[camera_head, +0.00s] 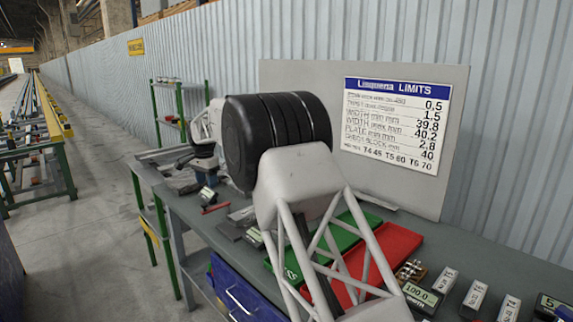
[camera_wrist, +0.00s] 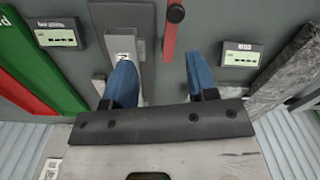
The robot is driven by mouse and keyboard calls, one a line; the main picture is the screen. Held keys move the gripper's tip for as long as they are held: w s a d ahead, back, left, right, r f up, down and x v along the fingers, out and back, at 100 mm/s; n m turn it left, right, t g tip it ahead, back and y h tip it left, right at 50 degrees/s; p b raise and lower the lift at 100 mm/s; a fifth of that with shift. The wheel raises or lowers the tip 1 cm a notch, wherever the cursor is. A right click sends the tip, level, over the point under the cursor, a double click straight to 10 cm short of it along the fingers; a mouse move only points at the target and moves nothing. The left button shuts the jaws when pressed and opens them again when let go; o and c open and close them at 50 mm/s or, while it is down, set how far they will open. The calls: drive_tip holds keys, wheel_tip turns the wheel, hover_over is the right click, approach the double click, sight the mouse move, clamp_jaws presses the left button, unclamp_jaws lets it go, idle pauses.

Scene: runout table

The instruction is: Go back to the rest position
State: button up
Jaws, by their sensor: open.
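In the wrist view my gripper (camera_wrist: 160,78) shows two blue fingers spread wide apart, with nothing between them but grey table top. The left finger is over or beside a grey metal fixture (camera_wrist: 122,20) with a small labelled piece; I cannot tell if they touch. A red-handled tool (camera_wrist: 171,35) with a dark round end lies beyond the fingers, near the right one. In the head view the fingers are hidden behind my own arm.
The bench holds a green tray (camera_head: 345,227), a red tray (camera_head: 398,243), a readout box (camera_head: 421,295) and several small labelled blocks (camera_head: 474,298). A limits board (camera_head: 395,120) stands behind. The wrist view shows two readouts, left (camera_wrist: 57,33) and right (camera_wrist: 241,53), and a rough metal bar (camera_wrist: 285,72).

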drive_tip(key=s+d+r+n, duration=0.1)
drive_tip(key=s+d+r, duration=0.4)
drive_tip(key=d, duration=0.4)
drive_tip(key=s+d+r+t, duration=0.1)
drive_tip(key=s+d+r, duration=0.3)
drive_tip(key=s+d, duration=0.4)
drive_tip(key=s+d+r+n, duration=0.1)
drive_tip(key=s+d+r, duration=0.35)
drive_tip(key=d, duration=0.55)
drive_tip(key=s+d+n, duration=0.1)
drive_tip(key=s+d, duration=0.5)
drive_tip(key=s, duration=0.3)
drive_tip(key=s+d+f+n+t, duration=0.1)
drive_tip(key=s+d, duration=0.5)
drive_tip(key=s, duration=0.3)
drive_tip(key=s+d, duration=0.5)
drive_tip(key=s, duration=0.4)
drive_tip(key=s+d+f, duration=0.2)
drive_tip(key=s+f, duration=0.1)
drive_tip(key=s, duration=0.3)
drive_tip(key=s+d+f+n, duration=0.1)
drive_tip(key=s+d+f, duration=0.1)
drive_tip(key=s, duration=0.5)
drive_tip(key=s+d+f+n, duration=0.1)
drive_tip(key=s+d+f, duration=0.1)
drive_tip(key=s+f, duration=0.2)
drive_tip(key=shift+s+d+f+t, duration=0.3)
drive_tip(key=shift+s+d, duration=0.05)
drive_tip(key=shift+s, duration=1.15)
